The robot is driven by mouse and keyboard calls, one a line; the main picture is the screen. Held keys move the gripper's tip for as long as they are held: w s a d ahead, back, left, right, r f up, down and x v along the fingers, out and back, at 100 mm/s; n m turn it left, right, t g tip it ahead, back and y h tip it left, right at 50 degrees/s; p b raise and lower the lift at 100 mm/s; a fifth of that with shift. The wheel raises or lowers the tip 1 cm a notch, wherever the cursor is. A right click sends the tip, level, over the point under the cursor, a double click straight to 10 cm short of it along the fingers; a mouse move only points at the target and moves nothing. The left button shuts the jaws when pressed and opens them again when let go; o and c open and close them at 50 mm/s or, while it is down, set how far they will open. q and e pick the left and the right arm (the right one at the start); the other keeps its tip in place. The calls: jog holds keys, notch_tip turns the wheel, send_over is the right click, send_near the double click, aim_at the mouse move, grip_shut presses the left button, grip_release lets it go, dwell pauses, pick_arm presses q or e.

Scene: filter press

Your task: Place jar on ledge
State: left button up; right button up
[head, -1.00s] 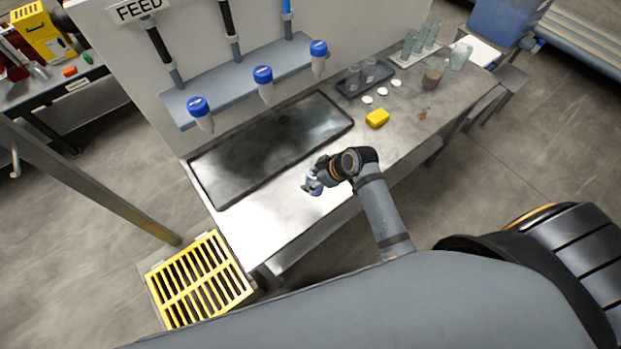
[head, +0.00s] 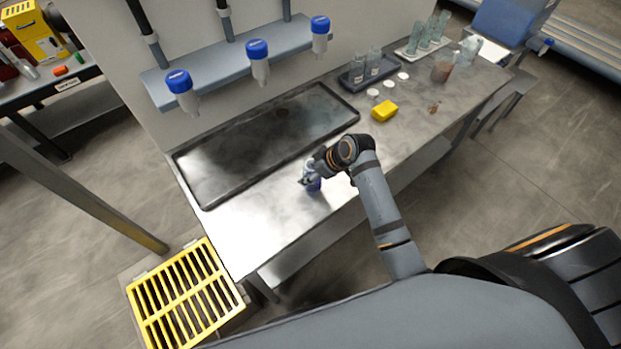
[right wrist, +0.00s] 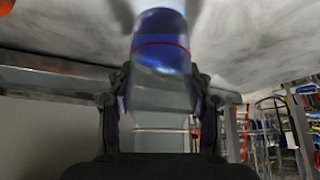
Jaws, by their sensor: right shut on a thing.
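My right gripper (right wrist: 160,98) is shut on a clear jar (right wrist: 162,92). The jar's blue end with a thin red line shows beyond the fingers in the right wrist view. In the head view, my right gripper (head: 308,178) is over the front part of the steel bench, and the jar's blue part (head: 315,186) is at the lower side. I cannot tell whether the jar touches the bench. A blue-grey shelf (head: 215,62) on the back wall may be the ledge; three blue-capped clear vessels hang at its front. My left gripper is not in view.
A dark shallow tray (head: 200,205) lies behind my gripper on the bench. A yellow grate (head: 185,295) is on the floor at left.

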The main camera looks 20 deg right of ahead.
jog(key=shift+r, duration=0.1)
jog(key=o, duration=1.4)
jog(key=shift+c, duration=0.2)
jog(key=v, duration=1.2)
jog(key=shift+s+a, duration=0.1)
